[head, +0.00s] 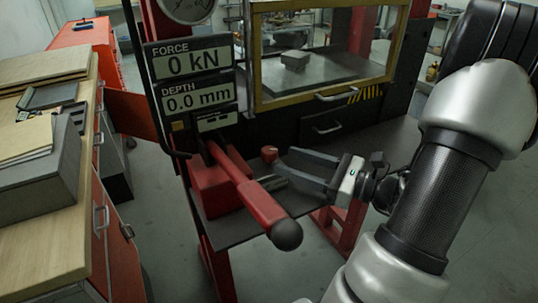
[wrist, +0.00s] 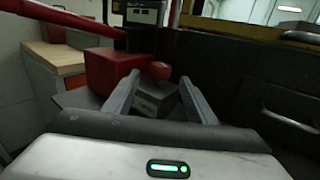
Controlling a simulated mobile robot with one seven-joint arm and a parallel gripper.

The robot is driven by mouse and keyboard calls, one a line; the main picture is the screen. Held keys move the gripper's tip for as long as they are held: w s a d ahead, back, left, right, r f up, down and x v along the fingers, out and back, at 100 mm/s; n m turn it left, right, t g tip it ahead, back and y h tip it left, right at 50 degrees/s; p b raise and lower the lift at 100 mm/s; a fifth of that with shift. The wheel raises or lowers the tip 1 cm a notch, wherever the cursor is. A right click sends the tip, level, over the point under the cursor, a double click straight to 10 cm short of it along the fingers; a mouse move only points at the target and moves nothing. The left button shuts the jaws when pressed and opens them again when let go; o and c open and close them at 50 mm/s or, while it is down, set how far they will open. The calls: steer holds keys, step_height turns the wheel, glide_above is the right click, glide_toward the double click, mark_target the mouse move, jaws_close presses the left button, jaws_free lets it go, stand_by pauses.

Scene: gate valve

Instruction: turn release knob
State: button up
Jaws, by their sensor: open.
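The release knob (head: 269,154) is a small round red knob beside the red pump block (head: 208,188) of the press. In the wrist view the knob (wrist: 160,70) shows just beyond and between my fingertips, at the block's right side. My gripper (head: 284,164) is open, its two fingers pointing left toward the knob. I cannot tell whether a fingertip touches the knob.
A red lever (head: 250,190) with a black ball end (head: 286,235) sticks out toward the camera, close to my fingers. A display panel (head: 191,80) reads 0 kN and 0.0 mm. A yellow-framed guard window (head: 262,100) stands behind. A workbench (head: 50,215) is at left.

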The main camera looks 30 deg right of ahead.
mark_target(269, 154)
steer(key=x, duration=0.7)
steer(key=c, duration=1)
